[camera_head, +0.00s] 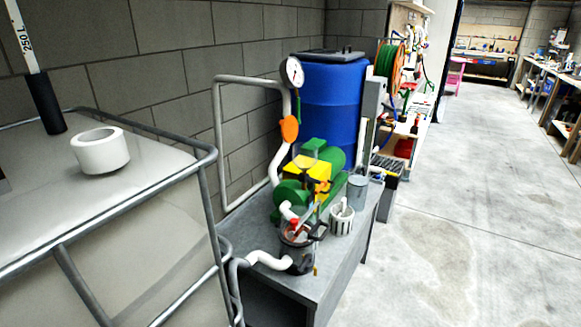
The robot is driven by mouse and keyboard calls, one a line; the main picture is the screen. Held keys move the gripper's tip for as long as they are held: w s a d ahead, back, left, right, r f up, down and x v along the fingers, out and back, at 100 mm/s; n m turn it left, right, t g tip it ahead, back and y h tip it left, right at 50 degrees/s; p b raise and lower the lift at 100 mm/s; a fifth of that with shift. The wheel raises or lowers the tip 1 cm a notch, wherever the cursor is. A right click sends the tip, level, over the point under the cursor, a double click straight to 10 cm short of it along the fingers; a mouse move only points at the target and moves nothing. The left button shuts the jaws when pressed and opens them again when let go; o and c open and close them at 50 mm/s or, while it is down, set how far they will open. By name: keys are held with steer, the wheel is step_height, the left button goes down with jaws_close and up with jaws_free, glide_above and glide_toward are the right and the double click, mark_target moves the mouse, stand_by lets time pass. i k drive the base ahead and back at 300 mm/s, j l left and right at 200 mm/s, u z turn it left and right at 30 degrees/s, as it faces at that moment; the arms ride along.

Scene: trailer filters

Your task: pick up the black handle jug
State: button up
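A dark grey, round vessel (298,262) stands near the front of the grey bench. A black handle-like part (319,232) sticks out at its upper right, so it looks most like the black handle jug, though I cannot tell for sure. Red and grey parts show at its open top. A white pipe (268,260) meets or passes it on the left; whether they are joined is unclear. My gripper is not in view.
The grey bench (330,278) also holds a green and yellow pump (312,170), a white slotted basket (341,220), a grey cup (357,188) and a blue barrel (333,95). A caged tank (130,225) stands at left. The floor (460,220) at right is clear.

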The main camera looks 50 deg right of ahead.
mark_target(359, 187)
steer(key=z, duration=1.4)
